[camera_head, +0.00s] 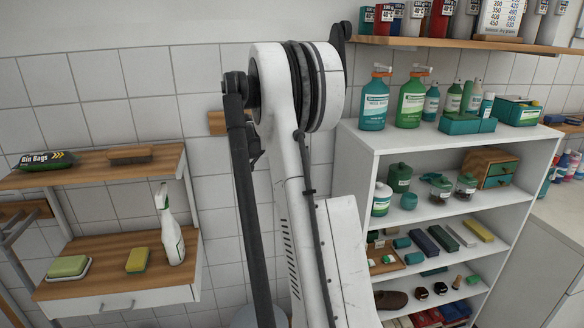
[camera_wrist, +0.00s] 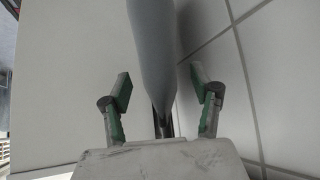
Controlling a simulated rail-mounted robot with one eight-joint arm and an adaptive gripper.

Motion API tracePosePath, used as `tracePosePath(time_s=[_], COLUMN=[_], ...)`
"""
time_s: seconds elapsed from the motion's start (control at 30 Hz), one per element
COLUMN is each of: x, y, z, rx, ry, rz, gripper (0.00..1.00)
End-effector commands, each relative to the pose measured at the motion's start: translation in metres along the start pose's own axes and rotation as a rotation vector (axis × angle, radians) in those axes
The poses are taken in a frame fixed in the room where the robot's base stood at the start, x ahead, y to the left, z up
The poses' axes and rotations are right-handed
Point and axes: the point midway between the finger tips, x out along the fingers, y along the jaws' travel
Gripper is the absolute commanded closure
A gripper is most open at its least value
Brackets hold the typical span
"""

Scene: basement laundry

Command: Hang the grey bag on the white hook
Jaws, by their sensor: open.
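In the wrist view a smooth grey shape, which looks like the grey bag (camera_wrist: 152,45), runs down from the top edge and narrows between my fingers. My gripper (camera_wrist: 160,82) is open, with one green-padded finger on each side of it and a visible gap to both. In the camera_head view my arm fills the middle and hides my gripper. A small rounded grey patch (camera_head: 244,316) shows at the bottom beside my arm; I cannot tell whether it is the bag. I cannot make out the white hook in either view.
A wooden strip (camera_head: 216,123) on the tiled wall is partly behind my arm. A white shelf unit (camera_head: 350,165) with bottles and boxes stands close on the right. A wooden-topped shelf (camera_head: 75,262) with a spray bottle (camera_head: 171,236) and sponges is on the left.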

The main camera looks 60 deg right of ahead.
Motion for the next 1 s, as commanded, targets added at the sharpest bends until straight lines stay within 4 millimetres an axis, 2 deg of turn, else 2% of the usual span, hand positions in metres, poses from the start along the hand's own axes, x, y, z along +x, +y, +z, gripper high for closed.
tracePosePath(time_s=[0.2,0.4,0.6,0.87,1.0], x=[-0.046,-0.078,-0.092,-0.094,-0.105], y=[-0.001,0.0,0.0,0.0,0.002], z=[0.0,0.0,0.0,0.0,0.007], rx=[-0.002,-0.001,0.0,0.0,-0.028], ry=[0.0,0.001,0.001,0.001,-0.011], rz=[-0.002,-0.002,-0.001,-0.001,-0.02], gripper=[0.4,0.4,0.4,0.4,0.4])
